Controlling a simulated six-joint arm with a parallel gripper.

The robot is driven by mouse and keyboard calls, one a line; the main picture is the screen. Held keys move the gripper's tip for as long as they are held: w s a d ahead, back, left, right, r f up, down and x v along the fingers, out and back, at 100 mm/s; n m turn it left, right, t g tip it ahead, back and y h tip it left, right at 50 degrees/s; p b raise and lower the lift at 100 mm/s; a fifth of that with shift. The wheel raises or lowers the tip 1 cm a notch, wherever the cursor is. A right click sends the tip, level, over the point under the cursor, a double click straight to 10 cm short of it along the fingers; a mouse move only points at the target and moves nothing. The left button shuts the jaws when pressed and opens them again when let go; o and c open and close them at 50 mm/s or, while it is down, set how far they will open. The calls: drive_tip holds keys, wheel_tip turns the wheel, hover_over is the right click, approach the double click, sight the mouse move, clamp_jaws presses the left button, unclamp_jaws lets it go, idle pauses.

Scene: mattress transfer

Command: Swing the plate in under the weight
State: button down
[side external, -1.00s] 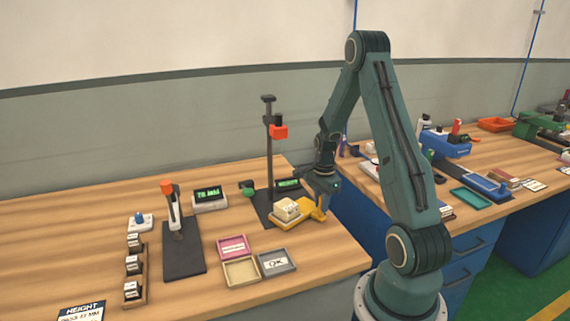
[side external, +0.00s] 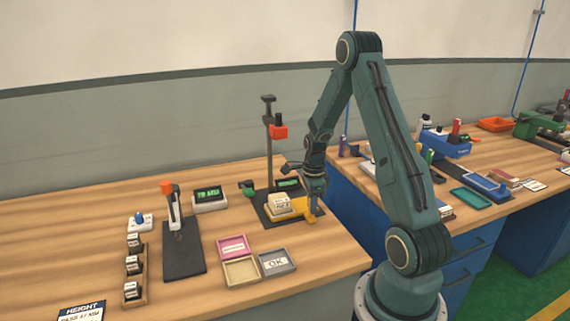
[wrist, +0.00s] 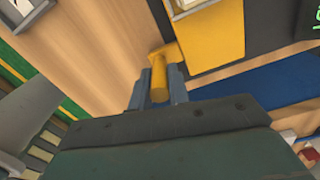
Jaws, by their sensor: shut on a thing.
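The yellow plate (side external: 298,214) carries a small pale block (side external: 280,204) with dark marks on top. It sits low over the dark base of the stand (side external: 268,165). The orange-red weight (side external: 278,132) hangs high on the post, with a clear gap above the block; in the side view the block appears nearly straight below it. My gripper (side external: 313,207) is at the plate's right side, shut on its yellow handle. In the wrist view my gripper's fingers (wrist: 158,86) stand either side of the handle, and the plate (wrist: 205,38) extends beyond. The block is partly cut off there.
A green-lettered display (side external: 288,184) stands behind the plate, and a green knob (side external: 247,188) is left of the post. Pink (side external: 233,247), tan (side external: 241,272) and grey (side external: 277,263) trays lie in front. A lever press (side external: 174,215) stands farther left. The table edge is close on the right.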

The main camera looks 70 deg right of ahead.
drive_tip(key=shift+w+r, duration=0.1)
drive_tip(key=shift+w, duration=0.05)
drive_tip(key=c, duration=1.3)
unclamp_jaws()
drive_tip(key=shift+r, duration=3.7)
